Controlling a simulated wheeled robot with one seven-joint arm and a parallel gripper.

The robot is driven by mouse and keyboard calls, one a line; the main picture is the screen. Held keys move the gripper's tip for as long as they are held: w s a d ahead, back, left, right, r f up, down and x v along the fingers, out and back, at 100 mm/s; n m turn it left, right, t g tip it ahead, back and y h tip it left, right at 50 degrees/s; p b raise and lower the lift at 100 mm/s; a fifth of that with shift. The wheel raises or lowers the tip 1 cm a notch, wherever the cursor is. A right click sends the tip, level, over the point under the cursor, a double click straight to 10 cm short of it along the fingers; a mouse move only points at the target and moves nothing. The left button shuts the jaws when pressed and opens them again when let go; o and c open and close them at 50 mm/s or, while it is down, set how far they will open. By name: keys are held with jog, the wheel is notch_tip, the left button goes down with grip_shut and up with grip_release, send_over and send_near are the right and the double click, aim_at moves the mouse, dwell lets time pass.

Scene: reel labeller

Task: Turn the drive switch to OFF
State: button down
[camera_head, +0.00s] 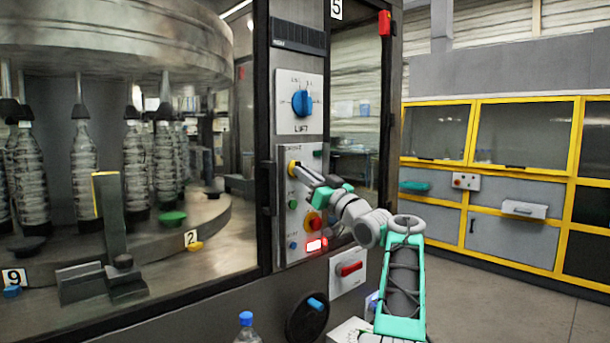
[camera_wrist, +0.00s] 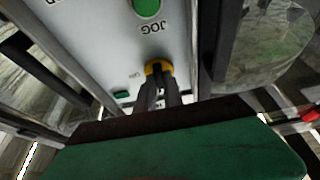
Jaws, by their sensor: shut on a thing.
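The drive switch (camera_head: 292,168) is a yellow knob on the upper part of the light grey DRIVE panel (camera_head: 284,220). My gripper (camera_head: 299,171) reaches it from the right, with its fingertips at the knob. In the wrist view, the yellow-rimmed switch (camera_wrist: 158,67) shows at the tips of my dark gripper fingers (camera_wrist: 158,80), which are shut on it. The fingers hide most of the knob, so I cannot tell which way it points. An "ON" mark shows beside it in the wrist view; the OFF mark is not readable.
Above is the LIFT panel with a blue knob (camera_head: 302,103). Bottles stand behind glass at left; open floor lies right.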

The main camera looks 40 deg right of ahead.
jog(key=shift+f+n, duration=0.15)
jog(key=shift+n, duration=0.15)
jog(key=c, duration=1.5)
grip_release()
jog(key=shift+o, duration=0.2)
jog(key=b+v, duration=0.1)
jog(key=v, duration=0.6)
jog(key=shift+s+b, duration=0.35)
jog(key=shift+d+f, duration=0.1)
jog(key=shift+d, duration=0.05)
